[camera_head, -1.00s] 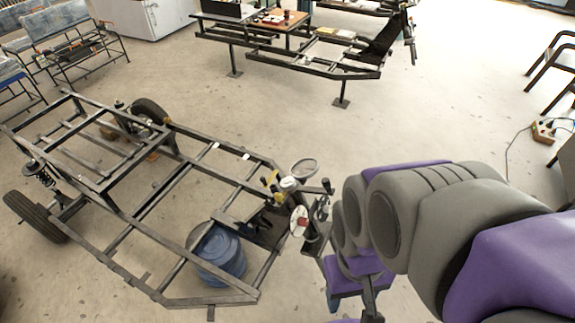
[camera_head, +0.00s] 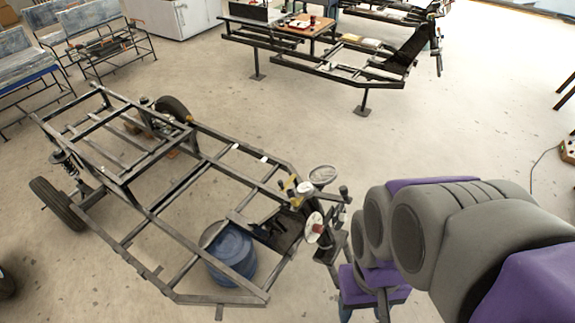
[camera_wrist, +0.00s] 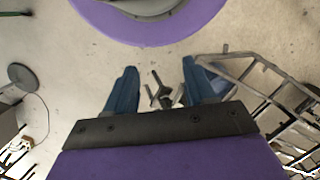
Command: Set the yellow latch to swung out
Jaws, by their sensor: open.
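Small yellow parts (camera_head: 305,187) show near the front end of the black vehicle frame (camera_head: 165,213), close to a round mirror (camera_head: 323,175). I cannot tell which of them is the latch or how it is set. A white disc with a red centre (camera_head: 314,226) is just below them. My gripper shows in the wrist view with two blue fingers spread apart (camera_wrist: 160,68) and nothing held. A dark post with side arms (camera_wrist: 160,95) appears in the gap between the fingers, apparently beyond them. No yellow is clear in the wrist view. In the head view my arm mostly hides the gripper.
A blue barrel (camera_head: 232,257) stands within the frame's front part. A second frame on posts (camera_head: 330,72) carries a small table top at the back. Benches (camera_head: 105,45) and a white cabinet (camera_head: 185,18) are at the back left. Open floor lies between the frames.

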